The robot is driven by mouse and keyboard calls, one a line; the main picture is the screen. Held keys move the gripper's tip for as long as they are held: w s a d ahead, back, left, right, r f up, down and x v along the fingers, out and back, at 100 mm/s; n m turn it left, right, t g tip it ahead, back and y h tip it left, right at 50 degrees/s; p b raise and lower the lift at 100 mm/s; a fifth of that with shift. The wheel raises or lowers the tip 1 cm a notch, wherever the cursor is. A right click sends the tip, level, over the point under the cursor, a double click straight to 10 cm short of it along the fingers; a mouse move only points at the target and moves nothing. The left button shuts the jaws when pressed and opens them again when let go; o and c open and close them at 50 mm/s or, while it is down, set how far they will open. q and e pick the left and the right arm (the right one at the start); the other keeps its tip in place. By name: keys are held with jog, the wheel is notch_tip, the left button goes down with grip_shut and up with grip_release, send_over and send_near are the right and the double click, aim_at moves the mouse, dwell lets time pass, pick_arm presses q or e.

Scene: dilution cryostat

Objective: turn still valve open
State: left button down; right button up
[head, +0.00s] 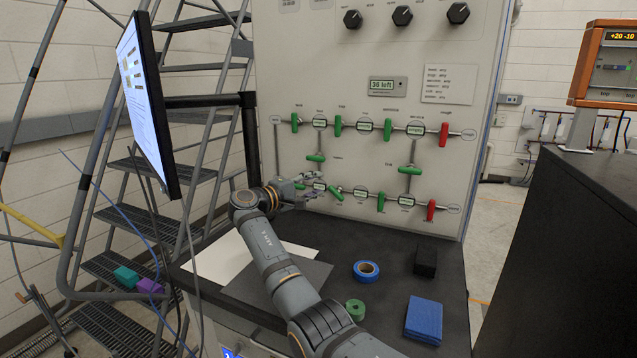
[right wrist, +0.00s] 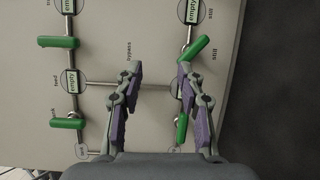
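The still valve is a green bar handle (head: 335,193) in the lower row of the upright panel. It sits slanted on its pipe, and in the right wrist view the handle (right wrist: 196,47) is slanted beside a "still" label. My right gripper (head: 314,181) is at the panel, just left of this handle. In the right wrist view its fingers (right wrist: 159,72) are spread with nothing visible between them. The right-hand fingertip is very near the handle's lower end; I cannot tell whether they touch. My left gripper is not in view.
Other green handles crowd the area: the bypass handle (head: 316,158) above and an upper-row handle (head: 338,126). Red handles (head: 431,210) are farther right. The black bench (head: 400,272) below holds blue tape (head: 366,271), green tape (head: 355,309), a black block (head: 425,261) and blue cloths (head: 423,320).

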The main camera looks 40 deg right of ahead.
jog(key=a, duration=0.4)
jog(key=shift+s+r, duration=0.15)
jog(key=shift+s, duration=0.15)
jog(key=shift+s+a, duration=0.1)
